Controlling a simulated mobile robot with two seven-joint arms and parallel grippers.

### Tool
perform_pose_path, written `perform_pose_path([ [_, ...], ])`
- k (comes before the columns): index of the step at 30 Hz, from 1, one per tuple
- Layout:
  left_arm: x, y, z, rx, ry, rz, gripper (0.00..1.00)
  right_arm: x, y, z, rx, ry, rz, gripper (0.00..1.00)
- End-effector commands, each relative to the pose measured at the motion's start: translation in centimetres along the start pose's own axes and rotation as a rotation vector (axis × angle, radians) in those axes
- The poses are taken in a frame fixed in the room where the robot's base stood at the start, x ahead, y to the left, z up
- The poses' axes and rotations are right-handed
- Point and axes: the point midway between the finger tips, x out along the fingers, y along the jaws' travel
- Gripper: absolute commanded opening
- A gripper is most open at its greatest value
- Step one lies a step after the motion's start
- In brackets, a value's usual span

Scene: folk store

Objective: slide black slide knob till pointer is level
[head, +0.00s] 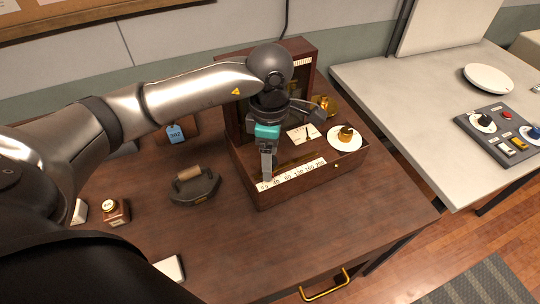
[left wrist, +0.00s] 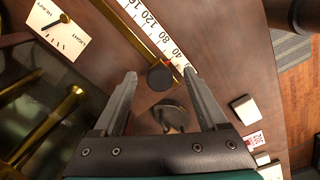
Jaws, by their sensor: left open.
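The wooden scale box (head: 350,163) stands on the brown table, with a white number strip (head: 295,177) along its front. The black slide knob (left wrist: 160,77) shows in the left wrist view on a brass rail beside the number strip (left wrist: 160,35). My left gripper (head: 267,178) is open above the strip's low-number end. In the left wrist view its fingers lie on either side of the knob, with gaps showing. A white LIGHT/HEAVY card (head: 303,134) is on the box, also in the left wrist view (left wrist: 62,42); I cannot read the pointer's angle exactly. My right gripper is not in view.
A dark iron with a wooden handle (head: 193,185) stands left of the box. A small bottle (head: 116,212) and a white block (head: 170,268) are nearer. A white dish with a brass weight (head: 346,138) is on the box's right. The front right of the table is clear.

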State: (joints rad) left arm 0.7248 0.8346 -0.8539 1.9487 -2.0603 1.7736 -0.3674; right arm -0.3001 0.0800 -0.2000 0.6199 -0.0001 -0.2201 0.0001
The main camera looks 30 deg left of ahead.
Motion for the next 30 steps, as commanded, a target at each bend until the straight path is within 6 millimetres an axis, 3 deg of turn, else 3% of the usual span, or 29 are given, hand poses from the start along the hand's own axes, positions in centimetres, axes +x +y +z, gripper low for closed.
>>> perform_pose_path([
  [22, -6.2, 0.0, 0.0, 0.000, 0.001, 0.001, 0.75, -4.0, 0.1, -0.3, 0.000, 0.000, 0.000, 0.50],
  [30, -6.6, 0.0, 0.0, 0.000, 0.001, 0.000, 0.75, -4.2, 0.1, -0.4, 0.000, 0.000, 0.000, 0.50],
])
